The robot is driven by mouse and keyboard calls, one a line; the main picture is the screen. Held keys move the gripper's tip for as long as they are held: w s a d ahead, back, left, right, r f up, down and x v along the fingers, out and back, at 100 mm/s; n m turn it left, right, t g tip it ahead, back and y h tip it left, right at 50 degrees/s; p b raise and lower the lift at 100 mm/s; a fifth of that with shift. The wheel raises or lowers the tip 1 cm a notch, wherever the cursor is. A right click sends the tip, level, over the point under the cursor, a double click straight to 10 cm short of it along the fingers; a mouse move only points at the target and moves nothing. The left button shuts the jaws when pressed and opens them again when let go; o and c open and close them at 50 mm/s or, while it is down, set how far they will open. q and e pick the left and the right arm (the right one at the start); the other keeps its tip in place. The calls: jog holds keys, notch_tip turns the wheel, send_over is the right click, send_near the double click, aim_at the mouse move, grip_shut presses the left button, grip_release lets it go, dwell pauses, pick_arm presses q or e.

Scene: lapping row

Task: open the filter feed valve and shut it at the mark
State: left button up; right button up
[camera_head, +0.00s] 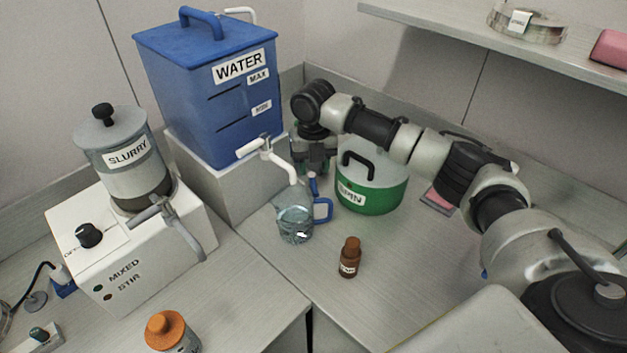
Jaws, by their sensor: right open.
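A blue tank (205,95) labelled WATER, with MAX and MIN lines, stands on a grey block at the back. Its white tap (262,147) points down over a clear jug (294,226) with a blue handle (324,210) and some clear liquid in it. I see no label reading filter feed, so I cannot tell for sure which valve is meant. My right gripper (314,170) points down, open, just right of the tap and above the jug's handle side. My left gripper is not in view.
A green-based container (372,196) with a black handle stands right beside my right gripper. A small brown bottle (350,257) is in front. A SLURRY vessel (127,160) sits on a white stirrer box (125,262) at left. An orange-capped bottle (172,333) stands at front left.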

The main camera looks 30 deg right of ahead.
aim_at(314, 183)
jog(key=shift+f, duration=2.75)
grip_shut()
